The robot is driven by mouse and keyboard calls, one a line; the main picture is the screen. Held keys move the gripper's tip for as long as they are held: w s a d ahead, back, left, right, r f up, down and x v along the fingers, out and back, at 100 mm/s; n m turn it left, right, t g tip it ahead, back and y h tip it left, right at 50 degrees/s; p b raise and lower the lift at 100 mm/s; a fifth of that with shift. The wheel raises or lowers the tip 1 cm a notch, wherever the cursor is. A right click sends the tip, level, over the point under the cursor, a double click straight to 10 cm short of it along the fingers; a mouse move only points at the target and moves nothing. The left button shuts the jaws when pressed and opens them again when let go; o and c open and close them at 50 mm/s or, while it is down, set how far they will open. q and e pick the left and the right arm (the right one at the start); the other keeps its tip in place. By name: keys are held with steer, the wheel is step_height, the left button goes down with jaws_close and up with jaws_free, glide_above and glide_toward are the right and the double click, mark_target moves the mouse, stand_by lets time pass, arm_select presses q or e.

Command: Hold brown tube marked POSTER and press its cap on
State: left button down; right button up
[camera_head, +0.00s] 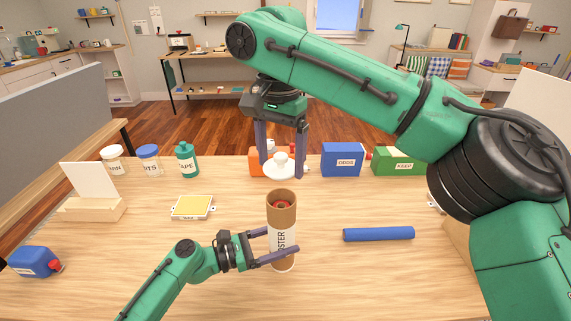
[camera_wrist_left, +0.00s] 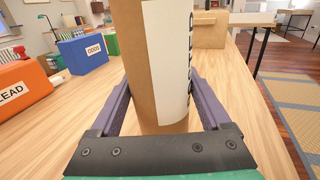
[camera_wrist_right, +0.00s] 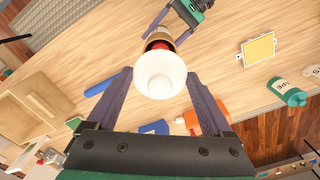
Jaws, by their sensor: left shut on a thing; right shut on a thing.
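The brown tube (camera_head: 283,207) stands upright on the table, its white label partly reading "STER". Its top end is open, with something red inside. My left gripper (camera_head: 281,243) is shut around its lower part; the left wrist view shows the tube (camera_wrist_left: 147,60) between both fingers. My right gripper (camera_head: 281,158) is shut on the white cap (camera_head: 280,169), a round disc with a raised knob, held above and apart from the tube top. In the right wrist view the cap (camera_wrist_right: 160,75) covers part of the tube's end.
A blue cylinder (camera_head: 379,233) lies right of the tube. Jars and a teal bottle (camera_head: 187,161) are back left; a yellow pad (camera_head: 192,207) lies left.

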steer(key=shift+f, duration=3.15)
steer(key=shift+f, duration=0.15)
steer(key=o, duration=1.1)
steer(key=shift+c, duration=0.2)
steer(key=shift+r, duration=3.55)
